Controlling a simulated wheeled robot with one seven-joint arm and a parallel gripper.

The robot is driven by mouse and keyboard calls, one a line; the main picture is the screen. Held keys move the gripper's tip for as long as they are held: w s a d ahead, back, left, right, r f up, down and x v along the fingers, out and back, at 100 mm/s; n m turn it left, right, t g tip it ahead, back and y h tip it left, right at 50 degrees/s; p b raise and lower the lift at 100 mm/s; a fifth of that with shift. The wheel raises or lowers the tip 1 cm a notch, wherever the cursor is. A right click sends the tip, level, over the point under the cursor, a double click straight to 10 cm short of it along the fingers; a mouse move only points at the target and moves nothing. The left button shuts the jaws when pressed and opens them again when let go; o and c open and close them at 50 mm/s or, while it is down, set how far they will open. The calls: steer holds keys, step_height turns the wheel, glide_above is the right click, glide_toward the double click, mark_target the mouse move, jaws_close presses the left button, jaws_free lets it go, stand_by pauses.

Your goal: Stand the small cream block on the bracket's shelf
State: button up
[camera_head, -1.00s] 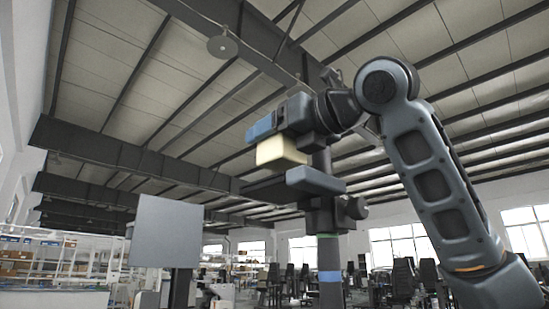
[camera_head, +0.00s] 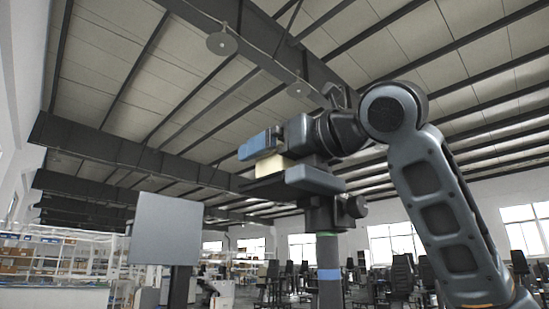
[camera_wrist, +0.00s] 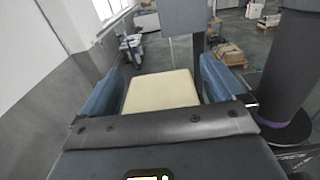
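The small cream block (camera_head: 268,167) is between the blue fingers of my gripper (camera_head: 259,146). In the wrist view the block (camera_wrist: 161,91) fills the space between both fingers, with no clear gap at either side. The bracket's dark shelf plate (camera_head: 262,189) lies right below the block, beside a grey-blue part (camera_head: 315,180) on the column. The block's lower edge appears at or very near the shelf; I cannot tell whether it touches. The grey-blue part hides some of the block's lower right. The shelf is not clearly visible in the wrist view.
The bracket's dark column (camera_head: 326,218) stands below the shelf; a thick dark column (camera_wrist: 292,65) rises close to the right finger. A grey panel on a post (camera_head: 166,230) stands to the left. Racks and chairs are far behind.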

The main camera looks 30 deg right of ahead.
steer(key=shift+r, duration=0.1)
steer(key=shift+s, duration=0.1)
steer(key=b+v, duration=0.3)
steer(key=v, duration=0.8)
steer(key=shift+s, duration=0.35)
steer(key=shift+d+r, duration=0.1)
steer(key=shift+d, duration=0.05)
